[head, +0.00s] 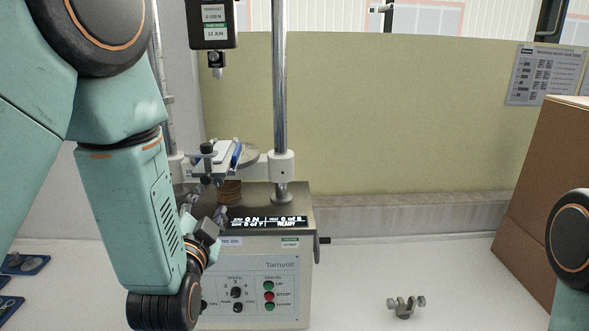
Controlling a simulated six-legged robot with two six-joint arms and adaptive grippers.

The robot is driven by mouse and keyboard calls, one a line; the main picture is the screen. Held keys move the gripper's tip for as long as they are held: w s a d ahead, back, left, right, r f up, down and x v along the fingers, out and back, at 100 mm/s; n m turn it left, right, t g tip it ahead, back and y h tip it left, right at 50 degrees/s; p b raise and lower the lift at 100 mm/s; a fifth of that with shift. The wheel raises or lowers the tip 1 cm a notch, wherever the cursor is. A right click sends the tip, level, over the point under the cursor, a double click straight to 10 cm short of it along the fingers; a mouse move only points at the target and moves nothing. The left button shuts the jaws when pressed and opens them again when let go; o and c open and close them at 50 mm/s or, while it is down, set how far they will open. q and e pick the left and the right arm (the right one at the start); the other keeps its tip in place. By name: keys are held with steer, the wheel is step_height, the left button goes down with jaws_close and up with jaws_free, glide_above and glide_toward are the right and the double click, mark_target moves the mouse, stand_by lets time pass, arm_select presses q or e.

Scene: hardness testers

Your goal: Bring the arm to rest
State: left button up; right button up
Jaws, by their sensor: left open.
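My left arm (140,215) comes in from the left and hangs down in front of the tester's left side. My left gripper (207,222) is open, just beyond the wrist and in front of the tester's left part. It is small and partly hidden by my forearm, and I see nothing held in it. I cannot tell whether it touches the tester. A part of my right arm (571,245) shows at the right edge; its gripper is out of view.
The Tamvolt tester (285,255) stands on the white bench, with its display reading READY. A small metal clamp piece (405,306) lies at front right. A cardboard box (550,185) stands at right. Blue trays (22,264) lie at far left. The bench between tester and box is mostly clear.

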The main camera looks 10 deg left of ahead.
arm_select(q)
steer(key=s+d+f+n+g+h+b, duration=0.1)
steer(key=s+f+g+b, duration=0.3)
steer(key=f, duration=0.9)
steer(key=s+d+f+n+g+h+b, duration=0.1)
steer(key=s+d+f+n+g+b, duration=0.1)
steer(key=s+f, duration=0.6)
steer(key=s+d+f+n+g+h+b, duration=0.1)
steer(key=s+f+n+g+b, duration=0.3)
steer(key=f, duration=1.5)
steer(key=shift+s+d+g+h+b, duration=0.15)
steer(key=shift+s+g+h+b, duration=0.35)
steer(key=shift+s+g+b, duration=0.55)
steer(key=s+f+g+b, duration=0.5)
steer(key=s+f+b, duration=0.4)
steer(key=s+f, duration=0.7)
steer(key=shift+d+f+n, duration=0.3)
